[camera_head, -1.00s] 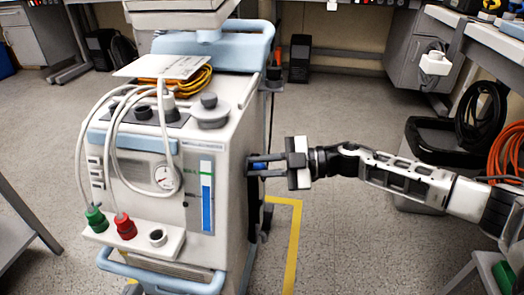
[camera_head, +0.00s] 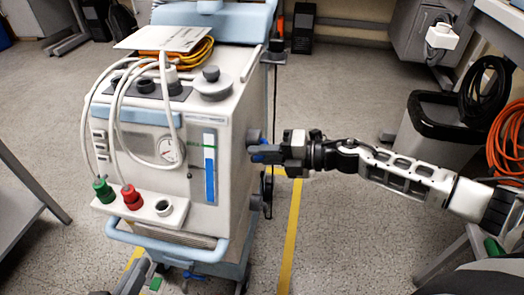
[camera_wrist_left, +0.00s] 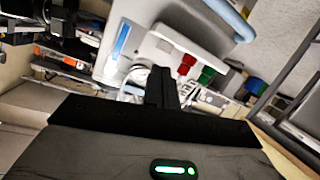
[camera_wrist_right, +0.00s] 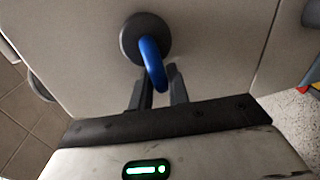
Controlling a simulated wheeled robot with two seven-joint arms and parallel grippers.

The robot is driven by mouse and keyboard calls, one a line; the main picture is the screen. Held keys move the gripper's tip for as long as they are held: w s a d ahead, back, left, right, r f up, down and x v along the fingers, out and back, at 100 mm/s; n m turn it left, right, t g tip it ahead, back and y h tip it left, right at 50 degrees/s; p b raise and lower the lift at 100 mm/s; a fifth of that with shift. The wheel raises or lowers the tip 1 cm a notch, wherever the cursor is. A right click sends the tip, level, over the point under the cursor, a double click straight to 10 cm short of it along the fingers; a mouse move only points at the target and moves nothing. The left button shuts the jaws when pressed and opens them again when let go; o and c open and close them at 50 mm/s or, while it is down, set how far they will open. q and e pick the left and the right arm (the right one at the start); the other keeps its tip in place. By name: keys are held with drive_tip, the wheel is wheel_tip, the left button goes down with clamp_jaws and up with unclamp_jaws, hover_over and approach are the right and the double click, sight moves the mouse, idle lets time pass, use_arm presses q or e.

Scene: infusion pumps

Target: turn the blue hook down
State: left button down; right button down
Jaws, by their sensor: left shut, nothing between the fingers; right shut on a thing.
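The blue hook (camera_wrist_right: 152,62) sticks out from a round dark grey mount (camera_wrist_right: 145,38) on the side of the pale pump cart (camera_head: 232,150). In the right wrist view it curves from the mount toward my fingers. My right gripper (camera_wrist_right: 158,85) is shut on the hook's outer end. In the head view a bit of blue (camera_head: 258,157) shows beside the right fingers; the rest is hidden by them. My left gripper (camera_wrist_left: 160,75) is shut and empty, with its fingers together. Its dark tip (camera_head: 146,268) shows low in the head view, in front of the cart.
Green (camera_head: 103,190) and red (camera_head: 131,196) plugs with white tubes sit on the cart's front ledge. A grey table (camera_head: 20,212) stands at the left. The floor between bin and cart is open.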

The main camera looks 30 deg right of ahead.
drive_tip(key=shift+w+d+f+n+b, duration=0.1)
drive_tip(key=shift+f+n+b, duration=0.35)
drive_tip(key=shift+n, duration=0.35)
drive_tip(key=shift+w+d+f+n+t+h+b, duration=0.15)
drive_tip(key=shift+f+n+t+h+b, duration=0.3)
drive_tip(key=shift+n+b, duration=0.6)
drive_tip(key=shift+f+n+t+b, duration=0.2)
drive_tip(key=shift+n+t+b, duration=0.1)
drive_tip(key=shift+n, duration=0.15)
drive_tip(key=n+b, duration=0.2)
drive_tip(key=b, duration=0.1)
drive_tip(key=shift+w+d+f+n+t, duration=0.25)
drive_tip(key=shift+w+f+n+t, duration=0.1)
drive_tip(key=shift+f+n, duration=0.05)
drive_tip(key=shift+w+d+f+n+b, duration=0.1)
drive_tip(key=shift+w+n+b, duration=0.1)
drive_tip(key=shift+n+b, duration=0.55)
use_arm(q)
wheel_tip(320, 180, up, 7)
drive_tip(key=w+m+t+h, duration=0.1)
drive_tip(key=w+t+h, duration=0.1)
drive_tip(key=t+h, duration=0.2)
drive_tip(key=shift+w+d+t+b, duration=0.3)
drive_tip(key=shift+w+d, duration=0.05)
drive_tip(key=shift+d, duration=0.05)
use_arm(e)
drive_tip(key=shift+w+d+n, duration=0.1)
drive_tip(key=shift+d+n, duration=0.05)
drive_tip(key=shift+n, duration=0.1)
